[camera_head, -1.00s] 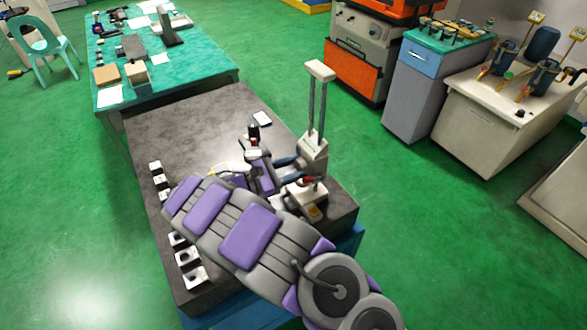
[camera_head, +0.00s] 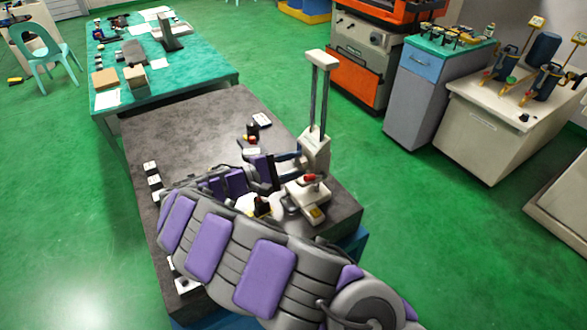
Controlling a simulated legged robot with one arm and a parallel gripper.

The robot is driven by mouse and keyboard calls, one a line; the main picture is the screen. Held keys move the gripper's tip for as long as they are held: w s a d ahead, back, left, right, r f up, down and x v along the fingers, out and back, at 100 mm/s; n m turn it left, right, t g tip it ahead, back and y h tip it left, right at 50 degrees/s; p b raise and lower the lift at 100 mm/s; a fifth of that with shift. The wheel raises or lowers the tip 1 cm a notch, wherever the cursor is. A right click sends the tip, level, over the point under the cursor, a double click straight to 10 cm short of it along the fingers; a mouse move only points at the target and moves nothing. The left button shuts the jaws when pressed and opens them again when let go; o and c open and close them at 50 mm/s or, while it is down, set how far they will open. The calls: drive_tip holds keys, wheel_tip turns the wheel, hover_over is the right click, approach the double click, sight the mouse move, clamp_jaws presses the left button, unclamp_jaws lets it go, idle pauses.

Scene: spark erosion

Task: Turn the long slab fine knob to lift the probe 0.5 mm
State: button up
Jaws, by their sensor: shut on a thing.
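A pale measuring stand (camera_head: 314,152) with two dark upright rods and a light top block stands at the right of the dark stone table. Its pale base (camera_head: 305,196) carries a red-topped part (camera_head: 311,178) and a yellow patch. My gripper (camera_head: 294,166) reaches the left side of the stand's column, with its dark fingers pointing right. It is shut on a small part there, at the place of the long slab fine knob. The fingers hide that part, and its turn angle cannot be read. The probe tip is too small to make out.
The dark stone table (camera_head: 200,120) holds pale blocks (camera_head: 153,180) along its left edge, partly behind my arm. A small black and red item (camera_head: 252,130) stands behind the gripper. The table's back left is clear.

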drive_tip(key=shift+f+m, duration=0.15)
drive_tip(key=shift+m, duration=0.15)
drive_tip(key=o, duration=0.8)
drive_tip(key=shift+a, duration=0.25)
drive_tip(key=shift+s+a+r, duration=0.2)
drive_tip(key=shift+s+a, duration=0.15)
drive_tip(key=shift+a, duration=0.15)
drive_tip(key=shift+p+v, duration=1.25)
drive_tip(key=shift+v, duration=6.85)
